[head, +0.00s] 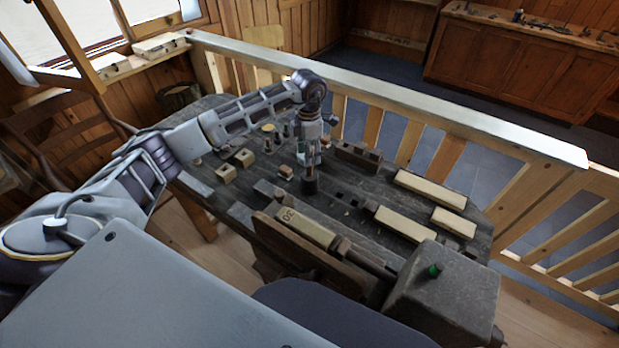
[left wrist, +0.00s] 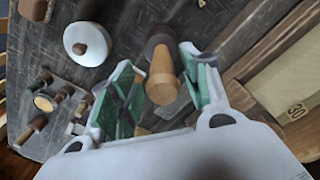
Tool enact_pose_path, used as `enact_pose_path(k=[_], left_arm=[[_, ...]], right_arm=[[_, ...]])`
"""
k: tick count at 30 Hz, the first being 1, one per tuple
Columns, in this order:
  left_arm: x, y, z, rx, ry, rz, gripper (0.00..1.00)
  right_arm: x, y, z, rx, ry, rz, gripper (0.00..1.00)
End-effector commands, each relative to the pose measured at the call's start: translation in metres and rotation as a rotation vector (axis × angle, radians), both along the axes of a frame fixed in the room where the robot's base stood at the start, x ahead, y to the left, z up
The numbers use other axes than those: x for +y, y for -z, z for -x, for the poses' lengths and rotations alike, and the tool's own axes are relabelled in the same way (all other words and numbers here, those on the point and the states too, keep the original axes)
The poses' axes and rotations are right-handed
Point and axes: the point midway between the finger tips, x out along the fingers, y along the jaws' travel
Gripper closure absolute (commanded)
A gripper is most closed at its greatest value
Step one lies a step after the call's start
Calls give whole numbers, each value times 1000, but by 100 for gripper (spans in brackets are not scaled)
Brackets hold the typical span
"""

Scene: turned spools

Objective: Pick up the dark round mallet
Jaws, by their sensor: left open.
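The mallet has a dark round head (head: 310,186) that stands on the grey workbench (head: 345,225), just below my left gripper (head: 309,163). In the left wrist view the dark mallet head (left wrist: 159,41) rests on the bench, and its light brown wooden handle (left wrist: 163,77) points up toward the camera. My left gripper (left wrist: 160,68) is open, with its green-padded fingers on either side of the handle. I see a gap at the left finger; the right finger is close to the handle, and I cannot tell whether it touches.
A white disc with a brown knob (left wrist: 87,44) and several small turned pieces (left wrist: 43,102) stand nearby. A block marked 30 (head: 304,229) and long pale blocks (head: 430,189) lie on the bench. A grey box (head: 450,288) stands at the near right. A wooden railing (head: 400,100) runs behind.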

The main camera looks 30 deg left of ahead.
Motion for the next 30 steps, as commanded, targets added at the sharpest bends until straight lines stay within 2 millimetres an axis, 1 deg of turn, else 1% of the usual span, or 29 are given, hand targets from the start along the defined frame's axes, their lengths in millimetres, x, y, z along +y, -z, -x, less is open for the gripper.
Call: enact_pose_path(k=[1, 3, 6, 10, 25, 26, 30], left_arm=[[-2, 4, 1, 2, 0, 1, 53], [-3, 11, 2, 4, 1, 1, 53], [-3, 22, 2, 2, 0, 1, 53], [-3, 31, 2, 1, 1, 1, 53], [-3, 33, 2, 0, 1, 0, 53], [-3, 33, 1, 0, 1, 0, 55], [-3, 33, 1, 0, 0, 0, 73]], right_arm=[[0, -4, 0, 0, 0, 0, 60], [0, -7, 0, 0, 0, 0, 60], [0, -9, 0, 0, -1, 0, 60], [-1, -11, 0, 0, -1, 1, 60], [-5, -10, 0, 1, -3, 6, 60], [-5, -10, 0, 1, -3, 6, 60], [-5, -10, 0, 1, -3, 6, 60]])
